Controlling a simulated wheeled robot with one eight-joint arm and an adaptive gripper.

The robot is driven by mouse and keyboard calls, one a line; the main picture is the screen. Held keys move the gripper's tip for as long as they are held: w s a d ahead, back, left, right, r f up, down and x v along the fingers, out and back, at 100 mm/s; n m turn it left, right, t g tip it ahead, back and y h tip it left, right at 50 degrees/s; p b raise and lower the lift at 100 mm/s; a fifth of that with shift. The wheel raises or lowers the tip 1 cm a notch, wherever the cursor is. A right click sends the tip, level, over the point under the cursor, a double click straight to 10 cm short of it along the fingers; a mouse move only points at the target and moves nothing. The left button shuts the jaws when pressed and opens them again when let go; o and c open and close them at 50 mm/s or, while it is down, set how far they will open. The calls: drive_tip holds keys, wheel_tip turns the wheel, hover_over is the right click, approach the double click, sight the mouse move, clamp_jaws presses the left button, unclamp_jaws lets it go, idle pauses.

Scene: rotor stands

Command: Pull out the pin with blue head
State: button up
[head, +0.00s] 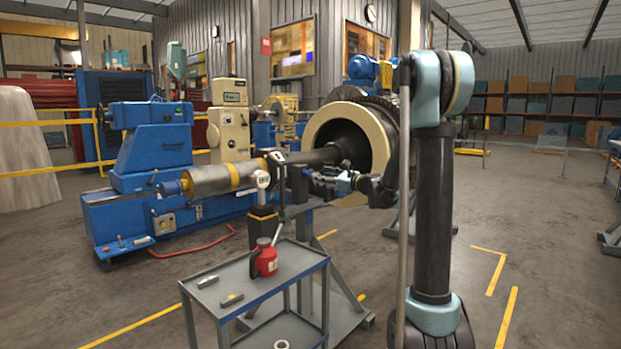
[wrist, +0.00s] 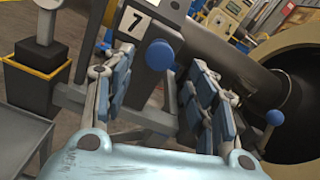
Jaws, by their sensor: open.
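The pin's blue round head (wrist: 160,54) shows in the wrist view, just beneath a plate marked 7 (wrist: 133,22). The shaft of the pin is hidden behind its head. My gripper (wrist: 162,68) is open, with one jointed finger on each side of the head in the picture. I cannot tell whether either finger touches it. In the head view my gripper (head: 318,178) reaches left to the grey stand beside the rotor shaft, and the pin is too small to make out there. A second blue ball (wrist: 275,117) shows right of my right finger.
The stand (head: 300,190) carries the long rotor shaft (head: 215,178), which enters a large cream ring (head: 327,125). A grey cart (head: 245,292) with a red bottle jack (head: 266,260) stands in front. The floor at right is mostly clear.

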sight(310, 174)
drive_tip(key=x, duration=0.7)
drive_tip(key=shift+w+a, duration=0.1)
drive_tip(key=shift+a, duration=0.05)
clamp_jaws()
